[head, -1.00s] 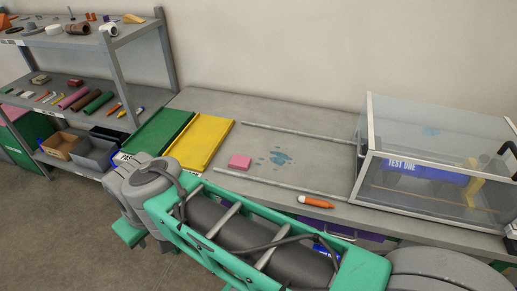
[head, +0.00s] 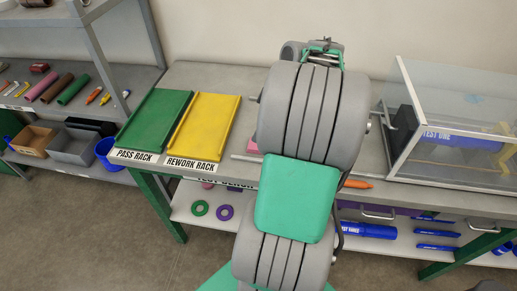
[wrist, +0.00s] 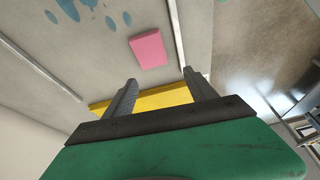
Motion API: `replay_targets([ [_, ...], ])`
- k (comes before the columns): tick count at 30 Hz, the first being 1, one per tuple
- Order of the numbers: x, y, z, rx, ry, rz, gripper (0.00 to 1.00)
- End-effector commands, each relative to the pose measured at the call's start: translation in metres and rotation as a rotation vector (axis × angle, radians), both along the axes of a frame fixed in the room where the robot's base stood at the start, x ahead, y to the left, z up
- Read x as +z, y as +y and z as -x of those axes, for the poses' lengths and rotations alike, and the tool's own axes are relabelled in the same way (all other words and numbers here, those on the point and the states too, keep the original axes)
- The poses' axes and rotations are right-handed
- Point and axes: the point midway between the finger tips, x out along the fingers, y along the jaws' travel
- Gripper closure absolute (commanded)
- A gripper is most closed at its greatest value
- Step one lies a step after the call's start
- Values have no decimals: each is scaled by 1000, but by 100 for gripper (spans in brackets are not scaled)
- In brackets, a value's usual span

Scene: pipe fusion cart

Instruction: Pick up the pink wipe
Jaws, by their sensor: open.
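The pink wipe (wrist: 148,48) is a small flat pink block lying on the grey bench top in the wrist view. In the head view only a sliver of the wipe (head: 252,147) shows at the left edge of my arm, which hides the rest. My gripper (wrist: 160,77) is open in the wrist view, with two grey fingers apart and nothing between them. The wipe lies beyond the fingertips, apart from them. In the head view my gripper's fingers cannot be made out behind my arm.
Blue wet spots (wrist: 110,22) lie near the wipe, between metal rails (wrist: 175,30). The yellow rework rack (head: 203,125) and green pass rack (head: 155,118) are to the left. A clear test enclosure (head: 460,125) stands right. An orange marker (head: 357,184) lies near the bench's front edge.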

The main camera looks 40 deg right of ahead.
Motion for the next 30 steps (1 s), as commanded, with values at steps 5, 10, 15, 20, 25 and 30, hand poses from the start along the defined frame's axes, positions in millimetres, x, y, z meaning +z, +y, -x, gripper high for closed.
replay_targets([
  [5, -17, -28, 14, 57, -35, -4, 35],
  [10, -37, -21, 6, 61, -36, -3, 35],
  [15, -64, -13, -2, 62, -34, -4, 35],
  [20, -81, -10, -8, 58, -35, -1, 35],
  [25, -82, -10, -8, 58, -36, 1, 35],
  [30, -81, -10, -8, 58, -36, 0, 48],
])
